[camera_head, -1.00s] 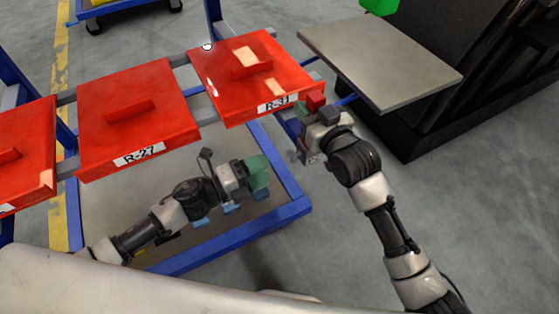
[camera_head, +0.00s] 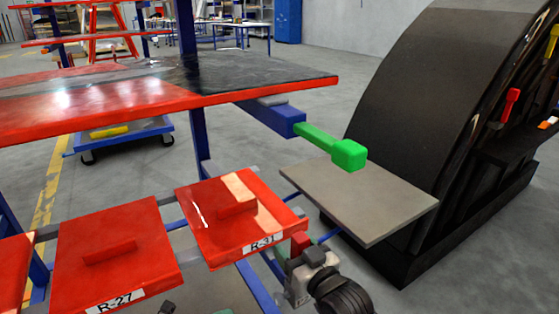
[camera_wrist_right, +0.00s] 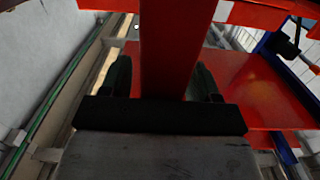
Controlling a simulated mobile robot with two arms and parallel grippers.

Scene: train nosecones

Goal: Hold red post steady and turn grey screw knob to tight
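The red post shows as a small red block (camera_head: 300,242) by the right front corner of the red panel marked R-31. My right gripper (camera_head: 297,262) is at it. In the right wrist view the red post (camera_wrist_right: 168,50) runs between my right gripper's two fingers (camera_wrist_right: 163,80). A narrow gap seems to show on its left side; I cannot tell if both pads press on it. Only a green edge of my left gripper (camera_head: 222,311) shows at the bottom of the head view. I cannot make out the grey screw knob.
Red panels R-31 (camera_head: 215,222) and R-27 (camera_head: 95,265) lie on a blue frame. A grey plate (camera_head: 375,205) lies right of them. A green bar with a block (camera_head: 348,153) sticks out from below a red-edged shelf (camera_head: 120,118). A large black curved body (camera_head: 430,110) stands right.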

